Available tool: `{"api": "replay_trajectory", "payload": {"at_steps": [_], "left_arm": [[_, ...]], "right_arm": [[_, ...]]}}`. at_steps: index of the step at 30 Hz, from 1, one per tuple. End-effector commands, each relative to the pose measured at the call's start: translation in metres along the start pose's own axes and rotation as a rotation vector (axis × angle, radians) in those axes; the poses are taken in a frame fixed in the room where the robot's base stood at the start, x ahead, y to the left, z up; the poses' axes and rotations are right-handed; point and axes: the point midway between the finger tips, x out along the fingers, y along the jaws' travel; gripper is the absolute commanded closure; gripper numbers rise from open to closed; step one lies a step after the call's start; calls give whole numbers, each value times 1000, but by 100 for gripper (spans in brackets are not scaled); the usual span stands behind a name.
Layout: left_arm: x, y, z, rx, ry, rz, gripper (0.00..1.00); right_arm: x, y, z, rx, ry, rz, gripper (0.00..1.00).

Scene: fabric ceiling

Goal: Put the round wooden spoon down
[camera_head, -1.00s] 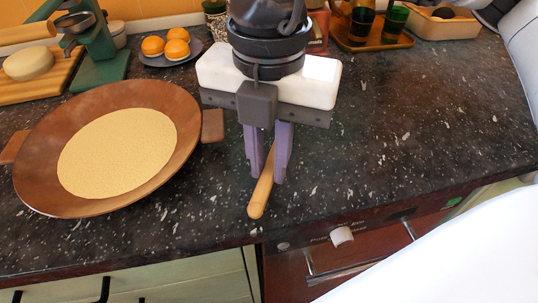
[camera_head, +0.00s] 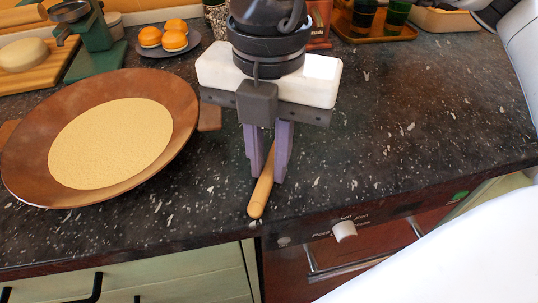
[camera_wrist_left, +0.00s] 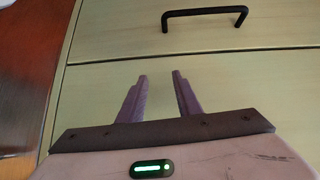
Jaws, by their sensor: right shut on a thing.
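My right gripper (camera_head: 267,180) is in the middle of the head view, above the dark speckled counter. Its purple fingers point down and are shut on the round wooden spoon (camera_head: 260,196). Only the spoon's light wooden handle shows, slanting toward the counter's front edge; the rest is hidden behind the fingers. I cannot tell whether the spoon touches the counter. My left gripper (camera_wrist_left: 162,80) shows in the left wrist view, with its two fingers apart and nothing between them, in front of a pale green drawer front (camera_wrist_left: 225,85).
A wide brown pan (camera_head: 30,170) holding a pale grainy layer stands at the left. A plate (camera_head: 190,50) of orange-topped buns, a green grinder (camera_head: 100,55) and a wooden tray (camera_head: 375,36) with dark glasses stand at the back. The counter (camera_head: 420,120) on the right is clear.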

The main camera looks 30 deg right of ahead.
Motion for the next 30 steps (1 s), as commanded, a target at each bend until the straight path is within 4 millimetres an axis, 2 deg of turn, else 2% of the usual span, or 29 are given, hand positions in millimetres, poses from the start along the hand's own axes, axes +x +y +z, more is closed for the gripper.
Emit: {"api": "replay_trajectory", "payload": {"at_steps": [9,10,13,20,24,30], "left_arm": [[0,0,3,-1,-4,0,69],[0,0,4,-1,-4,1,69],[0,1,5,-2,-7,1,69],[-1,1,7,-3,-11,1,69],[-1,1,7,-3,-10,1,69],[-1,1,6,-3,-9,1,69]], "right_arm": [[1,0,0,0,0,0,100],[1,0,0,0,0,0,82],[1,0,0,0,0,0,65],[2,0,0,0,0,0,61],[2,0,0,0,0,0,38],[2,0,0,0,0,0,38]]}}
